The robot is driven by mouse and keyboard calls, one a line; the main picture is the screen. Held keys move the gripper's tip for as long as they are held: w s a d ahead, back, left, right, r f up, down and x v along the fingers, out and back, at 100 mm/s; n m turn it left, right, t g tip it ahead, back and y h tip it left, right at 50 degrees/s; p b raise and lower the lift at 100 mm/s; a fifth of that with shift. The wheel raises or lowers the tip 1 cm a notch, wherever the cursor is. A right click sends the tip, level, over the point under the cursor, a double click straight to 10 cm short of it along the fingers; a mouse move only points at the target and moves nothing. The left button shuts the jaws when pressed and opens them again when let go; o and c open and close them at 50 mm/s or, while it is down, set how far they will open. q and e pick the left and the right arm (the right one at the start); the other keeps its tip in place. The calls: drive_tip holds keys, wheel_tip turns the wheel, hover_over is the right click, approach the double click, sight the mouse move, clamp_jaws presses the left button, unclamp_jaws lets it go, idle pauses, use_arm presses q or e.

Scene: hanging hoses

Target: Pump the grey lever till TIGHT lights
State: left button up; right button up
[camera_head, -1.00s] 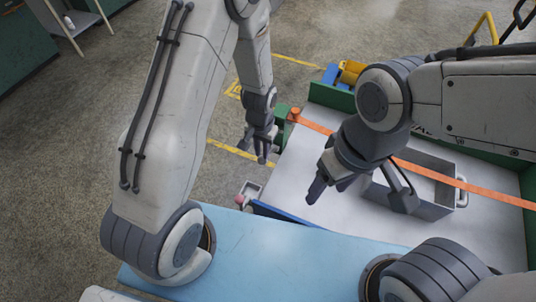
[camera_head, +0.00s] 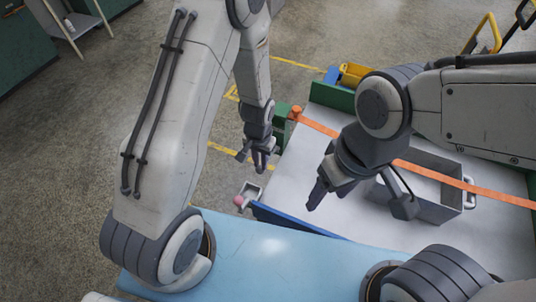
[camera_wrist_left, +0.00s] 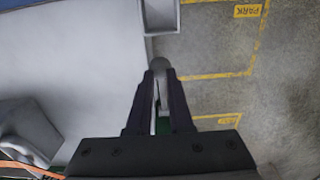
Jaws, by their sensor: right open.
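A grey round-ended piece, which looks like the lever's end (camera_wrist_left: 160,66), lies between the fingertips of my left gripper (camera_wrist_left: 161,76) in the left wrist view. The fingers are close on either side of it; I cannot tell if they touch it. In the head view my left gripper (camera_head: 258,160) points down beside the bed's left edge, and the lever is not distinguishable there. My right gripper (camera_head: 358,203) is open and empty above the bed, in front of the grey metal box (camera_head: 437,211). No TIGHT light is visible.
An orange strap (camera_head: 445,179) runs across the white bed (camera_head: 300,180) from an orange-topped post (camera_head: 295,113). A small grey tray (camera_head: 250,190) is at the bed's near left corner. A light-blue surface (camera_head: 270,245) is in front.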

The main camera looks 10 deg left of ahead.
sight(259, 169)
use_arm(q)
drive_tip(key=shift+s+a+f+b, duration=0.1)
drive_tip(key=shift+s+f+b, duration=0.15)
drive_tip(key=shift+f+b, duration=0.45)
drive_tip(key=shift+s+f+b, duration=0.2)
drive_tip(key=shift+f+b, duration=0.2)
drive_tip(key=shift+f, duration=0.55)
drive_tip(key=shift+f+b, duration=0.75)
drive_tip(key=shift+f, duration=0.1)
drive_tip(key=r+p, duration=0.4)
drive_tip(key=r, duration=0.1)
drive_tip(key=shift+w+r+p, duration=0.2)
drive_tip(key=shift+r+p, duration=0.05)
drive_tip(key=shift+p, duration=0.1)
drive_tip(key=shift+w+d+r+p, duration=0.1)
drive_tip(key=shift+w+r+p, duration=0.2)
drive_tip(key=shift+r+p, duration=0.35)
drive_tip(key=shift+w+d+r+p, duration=0.1)
drive_tip(key=shift+w+r+p, duration=0.25)
drive_tip(key=shift+r+p, duration=0.3)
drive_tip(key=shift+w+d+r+p, duration=0.1)
drive_tip(key=shift+w+r+p, duration=0.2)
drive_tip(key=shift+r+p, duration=0.35)
drive_tip(key=shift+r, duration=0.1)
